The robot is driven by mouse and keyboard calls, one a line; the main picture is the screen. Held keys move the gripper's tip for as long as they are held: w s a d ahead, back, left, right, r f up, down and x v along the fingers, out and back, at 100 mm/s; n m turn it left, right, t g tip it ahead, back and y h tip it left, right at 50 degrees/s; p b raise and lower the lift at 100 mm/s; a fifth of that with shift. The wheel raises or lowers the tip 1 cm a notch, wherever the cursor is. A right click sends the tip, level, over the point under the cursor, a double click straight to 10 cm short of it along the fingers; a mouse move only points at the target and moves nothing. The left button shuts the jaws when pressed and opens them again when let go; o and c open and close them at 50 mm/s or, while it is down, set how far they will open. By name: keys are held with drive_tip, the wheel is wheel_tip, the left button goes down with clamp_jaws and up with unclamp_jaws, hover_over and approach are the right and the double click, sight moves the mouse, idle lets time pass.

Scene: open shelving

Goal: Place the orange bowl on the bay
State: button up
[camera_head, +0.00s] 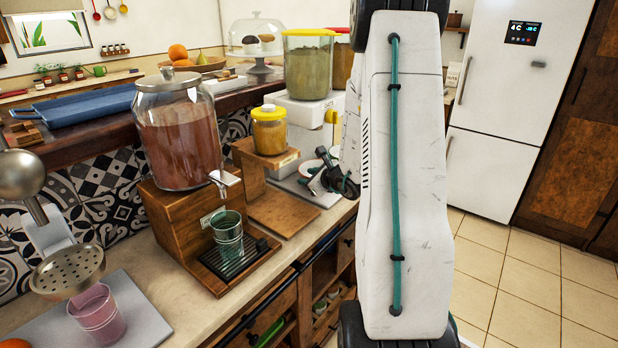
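My gripper (326,182) is a dark shape over the counter, beside the white arm link that hides part of it. Its fingers are too small and dark to tell whether they hold anything. Small pale-rimmed bowls (309,168) sit on a light tray (322,196) right by it, partly hidden. I cannot make out clearly which bowl is the orange one. An orange object (16,343) is cut off at the bottom left corner. No bay is clearly identifiable; open shelf compartments (326,304) show below the counter, partly behind my arm.
A drink dispenser (180,135) stands on a wooden stand (165,215) with a green cup (228,236) below its tap. A yellow-lidded jar (269,130) sits on another stand. A pink cup (97,312) is front left. Tiled floor (535,285) is free at right.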

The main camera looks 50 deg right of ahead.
drive_tip(key=shift+s+r, duration=0.1)
drive_tip(key=shift+r, duration=0.05)
drive_tip(key=v, duration=1.1)
drive_tip(key=shift+s+r, duration=0.15)
drive_tip(key=shift+s, duration=0.2)
